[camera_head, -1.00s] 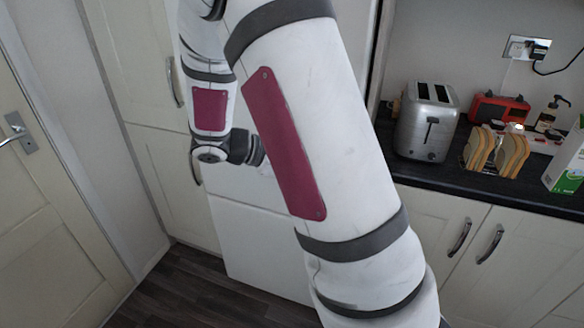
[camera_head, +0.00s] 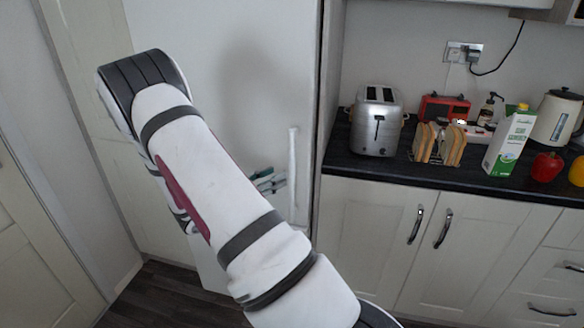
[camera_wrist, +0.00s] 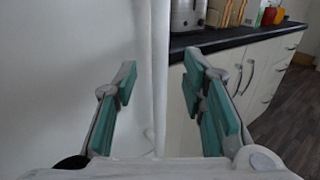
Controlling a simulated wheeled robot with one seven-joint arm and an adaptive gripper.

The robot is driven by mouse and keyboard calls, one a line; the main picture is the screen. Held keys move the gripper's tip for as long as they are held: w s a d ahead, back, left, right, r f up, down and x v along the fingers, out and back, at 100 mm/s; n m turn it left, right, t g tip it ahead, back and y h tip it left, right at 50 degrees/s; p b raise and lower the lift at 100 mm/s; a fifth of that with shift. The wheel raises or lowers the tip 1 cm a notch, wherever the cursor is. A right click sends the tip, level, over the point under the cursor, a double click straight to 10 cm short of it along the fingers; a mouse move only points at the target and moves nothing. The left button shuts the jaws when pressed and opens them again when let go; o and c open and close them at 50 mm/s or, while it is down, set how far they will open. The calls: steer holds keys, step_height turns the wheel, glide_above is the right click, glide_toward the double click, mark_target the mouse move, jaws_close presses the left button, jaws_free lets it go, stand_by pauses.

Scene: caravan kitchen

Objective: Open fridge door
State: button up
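The tall white fridge door (camera_head: 225,50) fills the middle of the head view and looks shut. Its slim white vertical handle (camera_head: 293,160) is near the door's right edge. My gripper (camera_head: 272,181) is just left of the handle in the head view, partly behind my arm. In the wrist view, my gripper (camera_wrist: 160,76) is open, with teal pads on either side of the handle (camera_wrist: 160,35), which runs upright between them in the picture. The pads look apart from the handle. I cannot tell how deep it sits between the fingers. The fridge door (camera_wrist: 60,60) is left.
Right of the fridge, a dark counter (camera_head: 350,170) over cream cupboards (camera_head: 365,235) holds a toaster (camera_head: 377,125), a toast rack (camera_head: 436,145), a carton (camera_head: 508,142) and a kettle (camera_head: 557,118). A room door (camera_head: 40,240) stands at left. Dark floor shows below.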

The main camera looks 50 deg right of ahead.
mark_target(292, 167)
steer(key=d, duration=0.2)
steer(key=s+d, duration=0.1)
steer(key=d, duration=0.4)
steer(key=shift+s+d, duration=0.2)
steer(key=shift+d, duration=0.1)
jaws_close()
